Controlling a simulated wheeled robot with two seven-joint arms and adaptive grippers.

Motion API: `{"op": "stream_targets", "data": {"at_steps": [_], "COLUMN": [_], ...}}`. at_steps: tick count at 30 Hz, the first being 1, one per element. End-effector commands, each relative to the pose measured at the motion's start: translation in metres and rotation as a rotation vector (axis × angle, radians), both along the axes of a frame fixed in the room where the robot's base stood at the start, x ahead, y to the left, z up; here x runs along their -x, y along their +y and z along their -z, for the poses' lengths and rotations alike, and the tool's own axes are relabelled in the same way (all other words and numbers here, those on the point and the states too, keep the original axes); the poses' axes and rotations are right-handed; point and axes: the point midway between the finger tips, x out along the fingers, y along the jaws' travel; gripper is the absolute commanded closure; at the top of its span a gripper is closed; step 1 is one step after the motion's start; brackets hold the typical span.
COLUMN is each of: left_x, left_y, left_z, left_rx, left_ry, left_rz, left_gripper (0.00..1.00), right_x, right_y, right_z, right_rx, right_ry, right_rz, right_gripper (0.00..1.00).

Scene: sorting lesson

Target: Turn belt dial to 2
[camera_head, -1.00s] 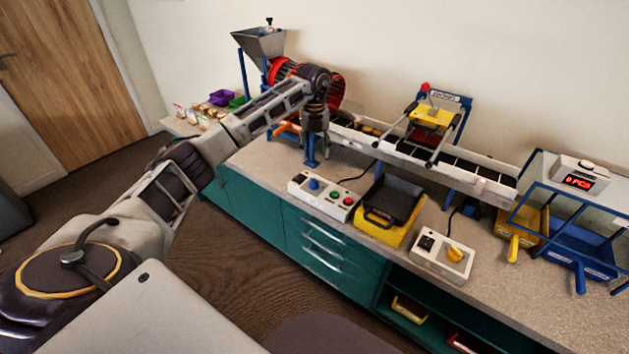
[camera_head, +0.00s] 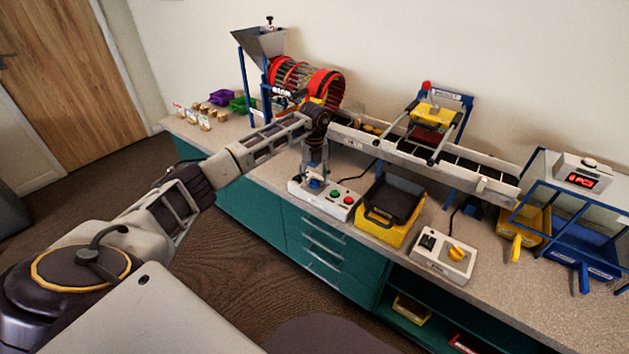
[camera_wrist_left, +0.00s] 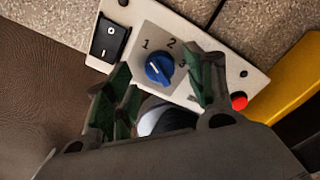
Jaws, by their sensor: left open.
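A blue dial (camera_wrist_left: 159,68) sits on a grey plate marked 1, 2 and 3 on a white control box (camera_wrist_left: 232,70). Its white pointer mark appears to slant toward the 1. In the head view the blue dial (camera_head: 315,184) is partly covered by my left gripper (camera_head: 314,176), which points down over the left end of the box (camera_head: 339,208). In the wrist view the open green-padded fingers (camera_wrist_left: 155,90) stand on either side of the dial's near part; contact cannot be told. My right gripper is out of view.
The box also has a black rocker switch (camera_wrist_left: 110,40) and a red button (camera_wrist_left: 239,101). A second box has a yellow knob (camera_head: 457,254). The conveyor (camera_head: 450,165) runs behind.

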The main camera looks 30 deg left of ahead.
Motion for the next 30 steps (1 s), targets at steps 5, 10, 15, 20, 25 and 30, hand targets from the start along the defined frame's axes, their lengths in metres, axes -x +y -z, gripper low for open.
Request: {"op": "stream_targets", "data": {"at_steps": [5, 10, 15, 20, 25, 30], "left_x": [0.000, 0.000, 0.000, 0.000, 0.000, 0.000], "left_y": [0.000, 0.000, 0.000, 0.000, 0.000, 0.000], "left_z": [0.016, 0.020, 0.020, 0.020, 0.020, 0.020], "left_rx": [-0.001, 0.000, 0.000, -0.001, -0.001, -0.001], "left_ry": [0.002, 0.000, 0.000, 0.001, 0.001, 0.001], "left_rz": [-0.001, 0.000, 0.000, 0.000, 0.000, 0.000], "left_gripper": [0.46, 0.46, 0.46, 0.55, 0.77, 0.92], "right_x": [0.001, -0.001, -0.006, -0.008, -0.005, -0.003], "right_y": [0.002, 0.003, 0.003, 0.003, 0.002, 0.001], "right_z": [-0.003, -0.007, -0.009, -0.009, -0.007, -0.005], "right_rx": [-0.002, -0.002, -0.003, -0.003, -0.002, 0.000], "right_ry": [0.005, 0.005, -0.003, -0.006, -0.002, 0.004], "right_rz": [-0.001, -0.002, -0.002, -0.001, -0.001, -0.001], "right_gripper": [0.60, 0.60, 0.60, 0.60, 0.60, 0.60]}}
